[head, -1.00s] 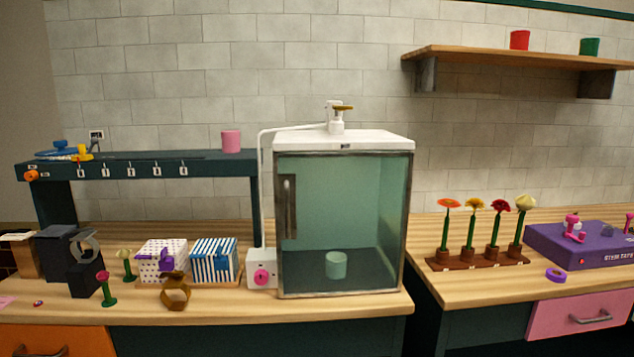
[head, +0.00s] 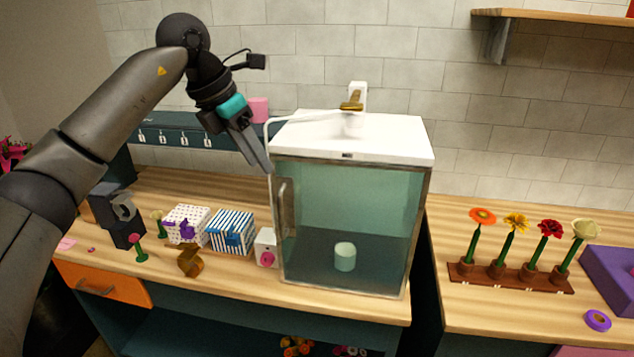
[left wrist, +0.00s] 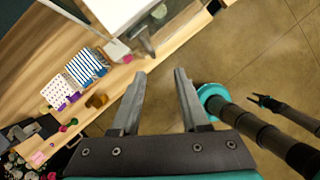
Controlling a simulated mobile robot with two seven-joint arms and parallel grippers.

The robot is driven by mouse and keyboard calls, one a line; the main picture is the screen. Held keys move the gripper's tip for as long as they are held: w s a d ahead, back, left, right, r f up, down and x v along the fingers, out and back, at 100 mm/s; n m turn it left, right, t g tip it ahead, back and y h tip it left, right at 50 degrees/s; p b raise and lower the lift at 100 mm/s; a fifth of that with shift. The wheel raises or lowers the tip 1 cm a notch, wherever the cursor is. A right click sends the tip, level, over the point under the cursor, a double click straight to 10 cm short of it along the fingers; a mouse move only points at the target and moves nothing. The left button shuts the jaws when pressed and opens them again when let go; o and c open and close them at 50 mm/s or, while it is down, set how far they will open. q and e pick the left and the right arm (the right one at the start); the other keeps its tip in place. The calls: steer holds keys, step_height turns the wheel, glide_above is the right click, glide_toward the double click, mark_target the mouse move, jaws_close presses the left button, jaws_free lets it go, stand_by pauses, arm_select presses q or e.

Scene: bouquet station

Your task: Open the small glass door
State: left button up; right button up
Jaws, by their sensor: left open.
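The small glass door (head: 345,220) is the shut clear front of a cabinet with a white top (head: 350,138). Its dark upright handle (head: 284,206) is on the left side of the door. My left gripper (head: 266,168) is open and empty, fingers pointing down near the cabinet's upper left front corner, above the handle and apart from it. In the left wrist view the open fingers (left wrist: 160,73) show with nothing between them. The white top (left wrist: 115,12) is beyond them, and a grey piece that may be the handle (left wrist: 145,43) is near.
A pale cup (head: 345,257) stands inside the cabinet. A pink-marked white box (head: 266,250), a striped box (head: 231,233) and a dotted box (head: 187,224) stand left of it. A flower rack (head: 510,277) is on the right counter. Floor (left wrist: 270,45) is open in front.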

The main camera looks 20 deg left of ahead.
mark_target(278, 200)
arm_select(q)
steer(key=shift+y, duration=0.4)
steer(key=x, duration=0.9)
steer(key=p+x, duration=0.1)
steer(key=x, duration=0.4)
steer(key=shift+w+a, duration=0.1)
steer(key=shift+a, duration=0.3)
jaws_close()
stand_by(0.4)
